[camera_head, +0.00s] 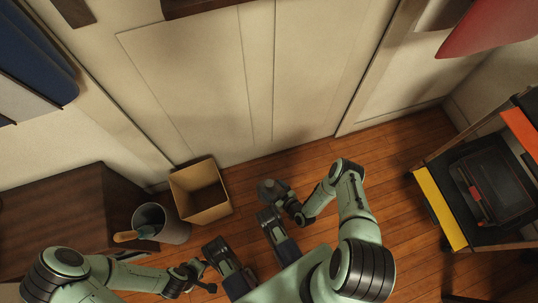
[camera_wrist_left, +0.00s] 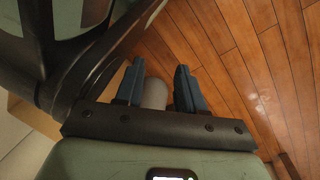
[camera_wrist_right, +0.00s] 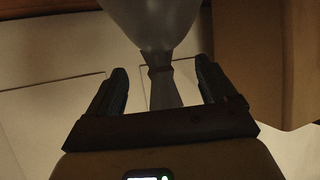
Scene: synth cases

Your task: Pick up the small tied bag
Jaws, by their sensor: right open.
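The small tied bag (camera_head: 270,188) is grey and rounded, low over or on the wood floor in the middle of the head view. In the right wrist view the bag (camera_wrist_right: 155,22) is translucent grey, with a narrow tied neck and a flared tail. My right gripper (camera_head: 291,207) is right beside the bag; in its wrist view the gripper (camera_wrist_right: 162,88) is open, with the bag's neck and tail between its spread fingers. I cannot tell whether a finger touches it. My left gripper (camera_head: 203,275) is away at lower left; its fingers (camera_wrist_left: 157,85) stand apart.
An open cardboard box (camera_head: 203,203) stands left of the bag, against the wall. A grey bin (camera_head: 168,225) with a wooden-handled item stands beside a brown cabinet (camera_head: 55,220). A shelf unit with a yellow edge (camera_head: 438,210) is at right. The floor (camera_head: 375,160) between is clear.

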